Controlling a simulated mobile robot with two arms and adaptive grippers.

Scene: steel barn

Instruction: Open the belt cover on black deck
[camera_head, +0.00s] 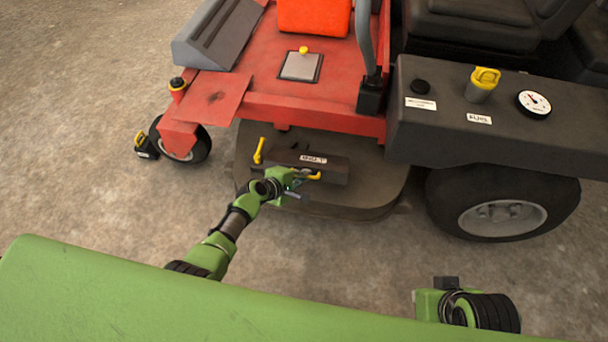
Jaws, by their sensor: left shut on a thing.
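The black deck (382,200) sits low under the red mower body, between the small front wheel and the large rear wheel. The belt cover (330,162), a dark box with a white label, lies on top of the deck. A yellow lever (258,151) stands up at its left end. A second yellow handle (314,176) shows at its front right. My left gripper (299,184) is at the cover's front edge, shut on the yellow handle; its fingers partly hide the handle. My right gripper is out of view; only part of my right arm shows at the bottom right.
The red mower body (270,103) overhangs the deck behind the cover. A dark tank (450,130) with a yellow cap and a gauge is at the right, above the rear wheel (505,212). A tape measure (146,146) lies by the front wheel. The concrete floor ahead is clear.

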